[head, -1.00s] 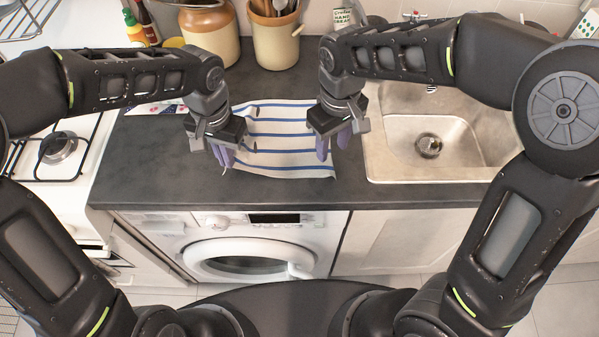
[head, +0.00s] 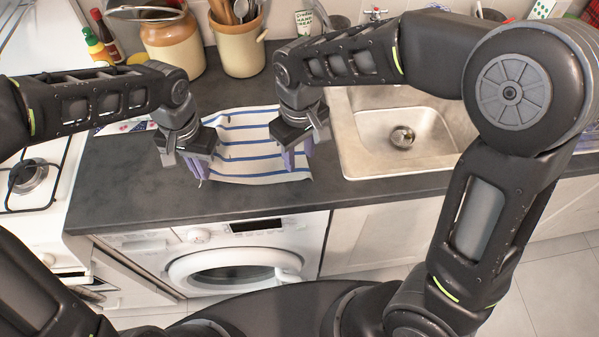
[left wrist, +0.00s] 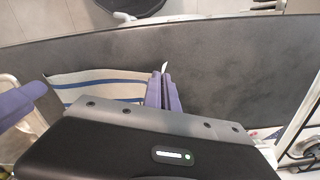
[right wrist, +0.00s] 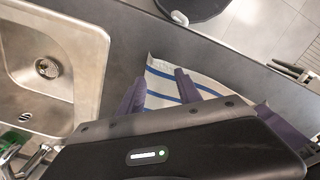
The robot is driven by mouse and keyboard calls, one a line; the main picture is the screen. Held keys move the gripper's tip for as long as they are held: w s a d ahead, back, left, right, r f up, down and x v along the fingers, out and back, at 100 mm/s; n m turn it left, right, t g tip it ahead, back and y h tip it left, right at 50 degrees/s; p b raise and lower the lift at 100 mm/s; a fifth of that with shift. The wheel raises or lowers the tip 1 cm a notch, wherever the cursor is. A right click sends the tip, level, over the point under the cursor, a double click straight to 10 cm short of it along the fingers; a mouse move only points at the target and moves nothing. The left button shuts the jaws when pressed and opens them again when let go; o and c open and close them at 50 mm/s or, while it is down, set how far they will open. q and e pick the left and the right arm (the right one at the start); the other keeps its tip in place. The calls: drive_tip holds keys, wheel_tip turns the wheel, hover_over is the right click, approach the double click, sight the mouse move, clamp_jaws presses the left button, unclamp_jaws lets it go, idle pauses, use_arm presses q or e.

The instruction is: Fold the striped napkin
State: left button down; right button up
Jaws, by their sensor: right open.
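The striped napkin (head: 250,150), cream with blue stripes, lies on the dark counter left of the sink. My left gripper (head: 200,168) is at its left front edge. In the left wrist view its purple fingers (left wrist: 162,92) are together, with a small pale tip of cloth sticking up between them. My right gripper (head: 297,158) is over the napkin's right front part. In the right wrist view its fingers (right wrist: 160,90) are apart, with striped cloth below and between them. I cannot tell whether they touch it. The napkin's back right part is hidden behind my right gripper.
The sink (head: 400,130) is close on the right and the white hob (head: 40,170) is on the left. Utensil crock (head: 238,45) and jar (head: 172,45) stand behind. The washer (head: 235,260) is under the counter. Bare counter (head: 120,185) lies left of the napkin.

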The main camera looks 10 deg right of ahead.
sight(300, 175)
drive_tip(key=shift+f, duration=2.75)
clamp_jaws()
drive_tip(key=shift+r, duration=2.5)
